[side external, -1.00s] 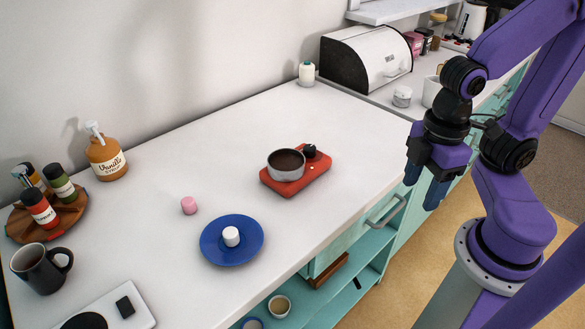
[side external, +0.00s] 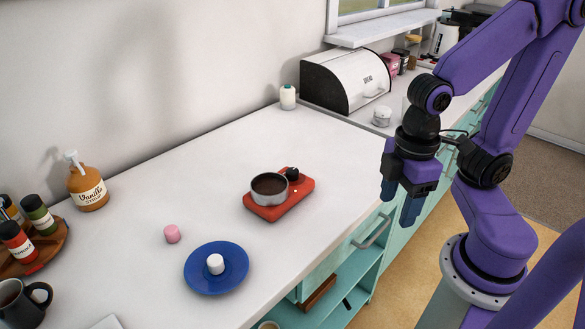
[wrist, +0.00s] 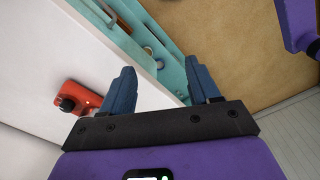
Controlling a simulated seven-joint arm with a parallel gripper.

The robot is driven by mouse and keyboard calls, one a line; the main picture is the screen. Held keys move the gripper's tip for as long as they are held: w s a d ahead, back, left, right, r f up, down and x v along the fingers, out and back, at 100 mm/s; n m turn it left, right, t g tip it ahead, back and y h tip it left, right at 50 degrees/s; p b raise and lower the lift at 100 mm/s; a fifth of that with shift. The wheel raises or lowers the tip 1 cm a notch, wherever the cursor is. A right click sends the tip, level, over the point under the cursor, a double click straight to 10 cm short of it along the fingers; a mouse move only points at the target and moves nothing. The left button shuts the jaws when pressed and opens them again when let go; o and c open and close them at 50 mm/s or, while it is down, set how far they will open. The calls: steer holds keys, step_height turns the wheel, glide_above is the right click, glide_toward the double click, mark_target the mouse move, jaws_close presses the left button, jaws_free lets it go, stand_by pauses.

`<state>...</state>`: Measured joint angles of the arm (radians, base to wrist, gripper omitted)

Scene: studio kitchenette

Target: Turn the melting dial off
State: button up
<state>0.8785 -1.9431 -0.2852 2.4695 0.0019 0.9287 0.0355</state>
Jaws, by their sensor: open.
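The melting dial is a black knob (side external: 291,173) on the back right corner of a small red hot plate (side external: 267,213) on the white counter. A grey pot (side external: 269,188) with dark brown contents sits on the plate in front of the dial. My gripper (side external: 399,206) is open and empty, to the right of the hot plate and out past the counter's front edge. The pot is not visible there. I cannot read the dial's setting.
A blue plate (side external: 230,280) with a white marshmallow (side external: 215,264) and a pink marshmallow (side external: 172,233) lie left of the hot plate. A syrup bottle (side external: 87,187) and a bread box (side external: 352,80) stand farther back. The counter behind the hot plate is clear.

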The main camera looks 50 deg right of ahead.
steer(key=w+a+r+m, duration=0.1)
steer(key=w+r+m, duration=0.1)
steer(key=w+m, duration=0.4)
steer(key=w+a+r+m, duration=0.2)
steer(key=w+r+m, duration=0.15)
steer(key=w, duration=0.55)
steer(key=r+m, duration=0.2)
steer(key=m, duration=0.9)
glide_above(292, 170)
step_height(292, 170, down, 17)
steer(key=shift+r, duration=0.1)
steer(key=shift+c, duration=0.2)
steer(key=c, duration=1)
